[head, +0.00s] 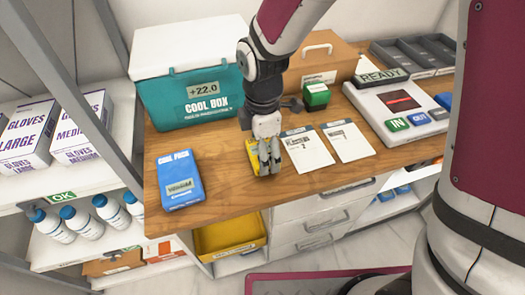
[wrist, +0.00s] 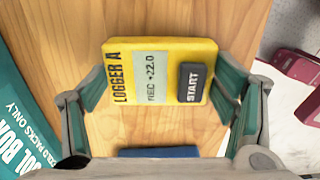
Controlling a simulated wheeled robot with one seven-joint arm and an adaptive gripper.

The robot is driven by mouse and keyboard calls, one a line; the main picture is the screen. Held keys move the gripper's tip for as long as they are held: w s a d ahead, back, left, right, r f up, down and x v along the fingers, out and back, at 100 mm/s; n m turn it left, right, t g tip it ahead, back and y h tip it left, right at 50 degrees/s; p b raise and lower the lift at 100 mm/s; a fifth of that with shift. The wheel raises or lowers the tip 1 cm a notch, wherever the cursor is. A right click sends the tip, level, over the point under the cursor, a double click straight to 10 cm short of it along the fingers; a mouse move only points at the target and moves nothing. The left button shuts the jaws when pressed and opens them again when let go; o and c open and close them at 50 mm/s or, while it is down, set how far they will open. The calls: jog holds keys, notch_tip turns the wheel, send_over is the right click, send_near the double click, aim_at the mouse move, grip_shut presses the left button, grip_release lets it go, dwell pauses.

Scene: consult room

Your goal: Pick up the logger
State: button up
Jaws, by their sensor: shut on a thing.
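The logger (wrist: 153,75) is a yellow box labelled "LOGGER A", with a pale display reading "REC +22.0" and a dark START button. In the wrist view it lies between the two fingers of my gripper (wrist: 165,112), which is shut on it. In the head view only a yellow edge of the logger (head: 251,153) shows beside my gripper (head: 267,165), over the wooden counter (head: 235,185). The fingers hide the rest of it there. I cannot tell whether it is clear of the counter.
A teal cool box (head: 190,85) stands behind, left of my arm. A blue cool pack (head: 181,180) lies left of my gripper. Two paper cards (head: 308,150) and a green box (head: 316,95) are to the right. An open yellow drawer (head: 229,236) is below the counter's front edge.

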notch_tip(320, 180, up, 3)
jog(key=shift+s+f+p, duration=0.1)
jog(key=shift+f+p, duration=0.1)
jog(key=shift+p, duration=0.5)
jog(key=s+d+p, duration=0.6)
jog(key=s+d, duration=0.4)
jog(key=s, duration=0.3)
jog(key=w+m, duration=0.3)
jog(key=w+d+m, duration=0.1)
jog(key=w+m, duration=0.2)
jog(key=w, duration=0.1)
jog(key=w+d+m, duration=0.1)
jog(key=w+m, duration=0.3)
jog(key=shift+w+d+r, duration=0.2)
jog(key=shift+w+r, duration=0.05)
jog(key=shift+r, duration=0.15)
jog(key=w+d+m, duration=0.2)
jog(key=w+m, duration=0.1)
jog(key=w+d+m, duration=0.2)
jog(key=w+m, duration=0.1)
jog(key=m, duration=0.1)
jog(key=w+d+m, duration=0.1)
jog(key=w+m, duration=0.3)
jog(key=shift+w+d+r, duration=0.1)
jog(key=shift+d+r, duration=0.05)
jog(key=shift+d, duration=0.25)
